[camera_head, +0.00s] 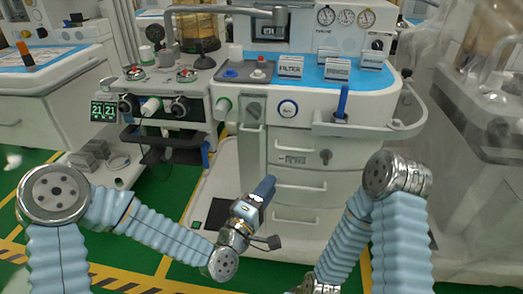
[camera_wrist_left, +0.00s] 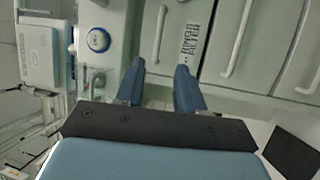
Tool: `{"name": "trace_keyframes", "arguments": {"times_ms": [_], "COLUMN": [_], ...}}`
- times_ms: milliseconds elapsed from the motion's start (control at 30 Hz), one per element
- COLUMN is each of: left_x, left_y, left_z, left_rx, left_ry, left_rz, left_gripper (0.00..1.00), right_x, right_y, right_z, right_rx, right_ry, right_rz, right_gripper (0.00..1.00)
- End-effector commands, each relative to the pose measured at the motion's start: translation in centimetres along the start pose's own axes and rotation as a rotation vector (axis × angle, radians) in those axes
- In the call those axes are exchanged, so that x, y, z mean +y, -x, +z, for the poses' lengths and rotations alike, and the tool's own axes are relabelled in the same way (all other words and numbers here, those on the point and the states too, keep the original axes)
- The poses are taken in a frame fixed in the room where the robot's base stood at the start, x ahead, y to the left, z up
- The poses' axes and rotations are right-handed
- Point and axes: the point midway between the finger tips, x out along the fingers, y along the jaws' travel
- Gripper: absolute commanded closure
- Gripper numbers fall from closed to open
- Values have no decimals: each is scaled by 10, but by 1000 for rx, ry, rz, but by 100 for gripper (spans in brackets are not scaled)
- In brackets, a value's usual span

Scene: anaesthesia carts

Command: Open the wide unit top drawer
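The wide unit (camera_head: 335,115) is a white cart at centre right with a stack of drawers. Its top drawer (camera_head: 340,147) bears a small printed label and looks shut. In the left wrist view the picture is turned, and the drawer's pale bar handle (camera_wrist_left: 160,36) stands upright beside the label (camera_wrist_left: 190,38). My left gripper (camera_head: 267,187) is in front of the drawer fronts, blue fingers pointing up towards them. In the left wrist view its two fingers (camera_wrist_left: 160,82) are apart with nothing between them, short of the handle. My right arm shows, but its gripper does not.
Lower drawers with bar handles (camera_head: 298,187) are below the top drawer and look shut. A narrower unit with dials (camera_head: 165,106) stands to the left. A curved rail (camera_head: 415,118) sticks out at the cart's right side. Green floor (camera_head: 165,200) is open at left.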

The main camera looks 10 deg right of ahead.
Motion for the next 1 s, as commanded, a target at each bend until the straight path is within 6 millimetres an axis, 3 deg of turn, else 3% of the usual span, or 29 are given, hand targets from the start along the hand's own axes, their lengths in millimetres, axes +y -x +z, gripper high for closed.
{"name": "trace_keyframes", "arguments": {"times_ms": [167, 600, 800, 1000], "left_x": [5, 4, 2, 2], "left_y": [-23, -116, -134, -136], "left_z": [0, -1, 0, -1], "left_rx": [4, 4, 3, 3], "left_ry": [8, 6, 6, 5], "left_rz": [12, 7, 5, 5], "left_gripper": [63, 63, 63, 63], "right_x": [-2, -12, -12, -12], "right_y": [5, 18, 20, 20], "right_z": [1, 3, 3, 3], "right_rx": [-2, -8, -8, -8], "right_ry": [0, 6, 6, 6], "right_rz": [-1, -7, -7, -7], "right_gripper": [57, 57, 57, 57]}}
